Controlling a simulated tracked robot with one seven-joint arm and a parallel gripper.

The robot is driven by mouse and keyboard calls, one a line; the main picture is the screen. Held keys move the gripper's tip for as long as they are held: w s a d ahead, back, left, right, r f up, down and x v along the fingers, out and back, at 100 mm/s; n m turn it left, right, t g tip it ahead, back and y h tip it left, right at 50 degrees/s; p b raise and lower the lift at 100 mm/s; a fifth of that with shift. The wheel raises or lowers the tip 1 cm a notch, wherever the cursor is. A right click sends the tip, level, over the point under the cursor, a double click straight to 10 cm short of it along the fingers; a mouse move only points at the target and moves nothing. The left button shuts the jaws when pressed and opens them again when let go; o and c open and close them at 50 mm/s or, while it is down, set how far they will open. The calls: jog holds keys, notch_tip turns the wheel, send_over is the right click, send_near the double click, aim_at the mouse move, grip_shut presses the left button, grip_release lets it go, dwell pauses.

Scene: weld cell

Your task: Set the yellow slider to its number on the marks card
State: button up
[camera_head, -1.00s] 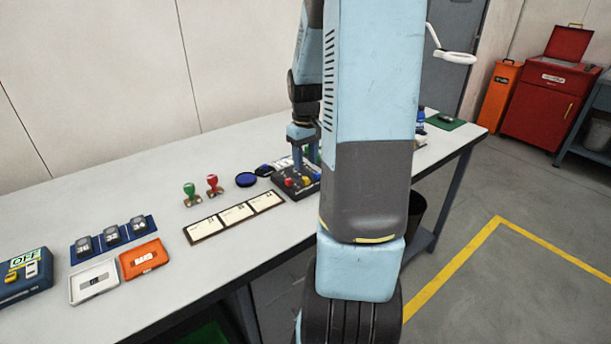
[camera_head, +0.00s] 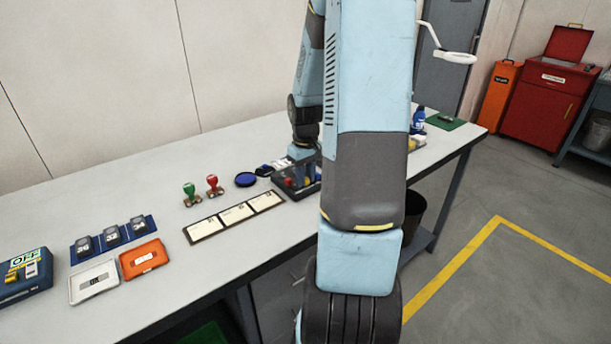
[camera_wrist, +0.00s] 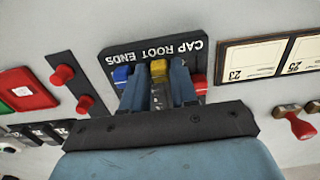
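The black slider box lettered CAP ROOT ENDS (camera_wrist: 152,50) carries a blue slider (camera_wrist: 121,74), a yellow slider (camera_wrist: 158,70) and a red slider (camera_wrist: 199,84). In the head view the box (camera_head: 289,194) is partly hidden by my arm. My gripper (camera_wrist: 159,76) is low over the box, its two fingers on either side of the yellow slider. The fingers look open, with a narrow gap beside the knob. The slider's scale is mostly hidden by the fingers. A brown-framed card strip (camera_head: 205,228) lies beside the box, and its numbers 23 and 25 show in the wrist view.
Green (camera_head: 191,193) and red (camera_head: 213,185) stamps and a blue round pad (camera_head: 245,180) stand behind the strip. Red knobs (camera_wrist: 63,75) sit close beside the box.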

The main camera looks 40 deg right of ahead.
grip_shut()
dwell(0.3)
jog(key=shift+w, duration=2.25)
jog(key=shift+o, duration=1.8)
grip_release()
jog(key=shift+a, duration=0.1)
jog(key=shift+r, duration=0.1)
